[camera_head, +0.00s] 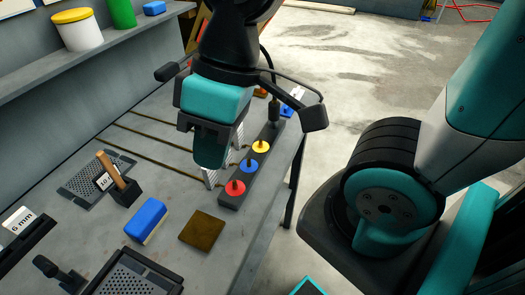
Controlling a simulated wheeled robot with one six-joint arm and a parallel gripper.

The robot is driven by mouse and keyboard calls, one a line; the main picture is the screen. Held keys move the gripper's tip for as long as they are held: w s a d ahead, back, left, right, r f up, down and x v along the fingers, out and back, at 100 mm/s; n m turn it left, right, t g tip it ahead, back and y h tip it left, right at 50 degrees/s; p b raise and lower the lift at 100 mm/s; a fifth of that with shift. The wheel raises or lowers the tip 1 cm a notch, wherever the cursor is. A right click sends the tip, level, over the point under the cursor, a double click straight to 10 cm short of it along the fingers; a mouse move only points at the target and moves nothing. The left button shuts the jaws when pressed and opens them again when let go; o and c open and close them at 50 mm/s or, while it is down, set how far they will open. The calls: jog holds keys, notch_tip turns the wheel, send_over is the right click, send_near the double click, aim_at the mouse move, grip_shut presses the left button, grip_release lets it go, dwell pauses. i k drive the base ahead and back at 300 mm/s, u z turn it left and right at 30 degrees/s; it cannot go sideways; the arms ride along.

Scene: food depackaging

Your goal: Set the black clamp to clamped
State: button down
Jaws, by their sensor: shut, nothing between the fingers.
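My gripper (210,150) is teal and black and points down over the workbench, just left of the dark bar. It is shut and appears empty; its tips are hard to make out against the pale slotted piece behind them. No part is clearly readable as the black clamp. A black lever-like fitting (47,266) stands at the lower left by a perforated plate, well away from my gripper. A black upright piece (275,110) stands at the far end of the dark bar. I cannot tell which one is the clamp, or its setting.
The dark bar (228,199) carries red (235,188), blue (250,166) and yellow (261,146) knobs. A wooden-handled tool (118,177) stands in a black block. A blue block (146,220) and a brown square (202,229) lie on the bench (180,265). A shelf runs along the left wall.

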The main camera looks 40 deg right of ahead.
aim_at(50, 270)
jog(key=u, duration=0.5)
jog(key=k, duration=1.35)
jog(key=i, duration=0.55)
jog(key=z, duration=0.7)
jog(key=i, duration=0.75)
jog(key=u, duration=0.9)
jog(key=i, duration=0.55)
jog(key=u, duration=0.7)
